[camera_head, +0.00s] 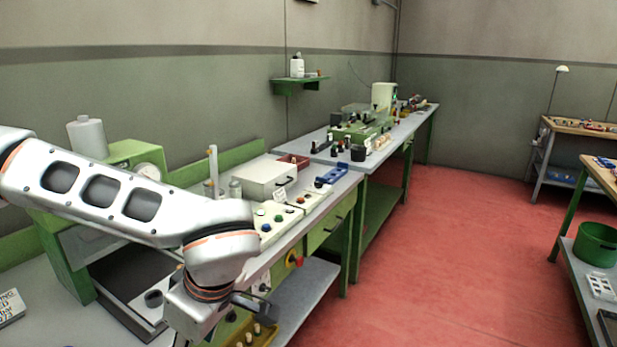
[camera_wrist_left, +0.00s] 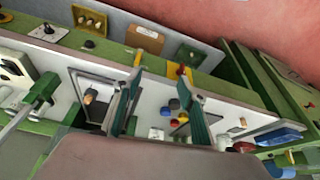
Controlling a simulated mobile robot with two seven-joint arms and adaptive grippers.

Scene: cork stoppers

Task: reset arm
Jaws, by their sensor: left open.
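My left arm reaches in from the left of the head view, over the near bench, and bends downward at its wrist. My left gripper (camera_head: 256,306) hangs at the bench's front edge, seen only in part. In the left wrist view both fingers of the left gripper (camera_wrist_left: 160,68) stand well apart with nothing between them. Several small cork-coloured pegs (camera_head: 257,328) show just below the gripper in the head view. My right gripper is in neither view.
A green machine (camera_head: 130,155) with a dial stands behind my arm. A white box (camera_head: 264,178) and a panel with coloured buttons (camera_head: 270,222) sit on the bench to the right. The red floor (camera_head: 460,240) is open between the benches and the right-hand tables.

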